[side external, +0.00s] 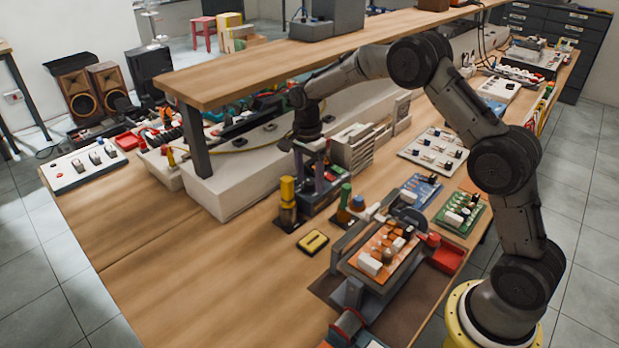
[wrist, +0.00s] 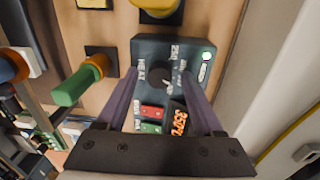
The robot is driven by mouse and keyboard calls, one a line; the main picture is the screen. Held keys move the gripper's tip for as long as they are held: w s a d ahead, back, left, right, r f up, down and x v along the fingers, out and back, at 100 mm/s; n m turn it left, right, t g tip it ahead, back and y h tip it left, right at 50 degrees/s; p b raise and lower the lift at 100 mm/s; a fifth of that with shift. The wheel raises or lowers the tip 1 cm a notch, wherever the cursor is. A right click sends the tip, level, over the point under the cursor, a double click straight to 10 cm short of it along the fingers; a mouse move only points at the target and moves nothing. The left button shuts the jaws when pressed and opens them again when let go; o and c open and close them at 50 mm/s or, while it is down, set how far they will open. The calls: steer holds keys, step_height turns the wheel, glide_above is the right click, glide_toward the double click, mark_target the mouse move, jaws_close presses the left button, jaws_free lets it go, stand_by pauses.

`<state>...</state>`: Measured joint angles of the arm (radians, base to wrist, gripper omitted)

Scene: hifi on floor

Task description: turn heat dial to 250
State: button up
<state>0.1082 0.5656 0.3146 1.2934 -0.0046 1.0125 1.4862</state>
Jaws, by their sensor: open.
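The dark control box (wrist: 146,50) lies between the fingers of my gripper (wrist: 159,74) in the wrist view. Its face has a round dark heat dial (wrist: 161,77) beside a HEAT label, and an orange lit display (wrist: 180,120) that appears to read 350°F. A red button (wrist: 153,111) and a green button (wrist: 150,127) sit below the dial. My gripper is open, with one finger on each side of the dial; contact cannot be told. In the side view my gripper (side external: 314,178) points down over the box (side external: 317,199) and hides the dial.
A green-handled tool (wrist: 80,84) stands left of the box, and a yellow-topped item (side external: 288,190) stands close by in the side view. A long white casing (side external: 228,188) runs behind under the raised shelf (side external: 250,77). The front left tabletop is clear.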

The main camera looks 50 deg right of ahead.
jaws_close()
stand_by(0.5)
steer(key=n, duration=0.3)
steer(key=shift+n, duration=0.4)
steer(key=n, duration=0.4)
steer(key=shift+n, duration=0.3)
steer(key=n, duration=0.3)
steer(key=shift+r+n+h, duration=0.1)
steer(key=shift+n+h, duration=0.2)
steer(key=shift+n, duration=1.9)
steer(key=shift+t, duration=0.3)
